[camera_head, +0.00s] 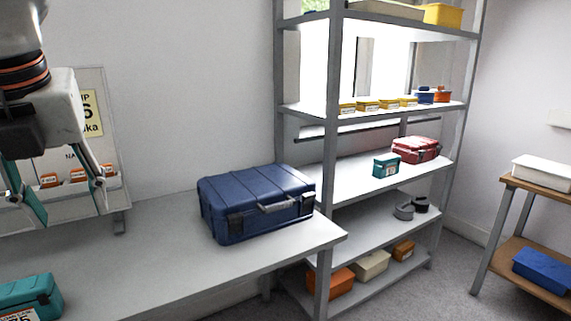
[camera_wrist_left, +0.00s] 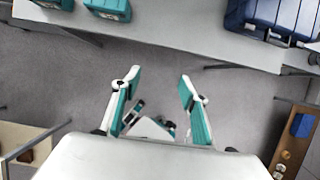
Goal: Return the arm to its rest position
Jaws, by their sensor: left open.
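My left gripper (camera_head: 72,205) hangs at the left of the head view, in front of the wall board and above the grey table. Its two fingers are spread apart with nothing between them. In the left wrist view the gripper (camera_wrist_left: 157,85) is also open and empty, with floor showing between the fingertips. My right gripper is not clearly seen in either view.
A blue case (camera_head: 257,203) stands on the grey table (camera_head: 180,270), with a teal box (camera_head: 30,297) at its front left. A grey shelf (camera_head: 365,185) holds several bins and a red case (camera_head: 416,149). A wooden-topped stand (camera_head: 540,187) is at the right.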

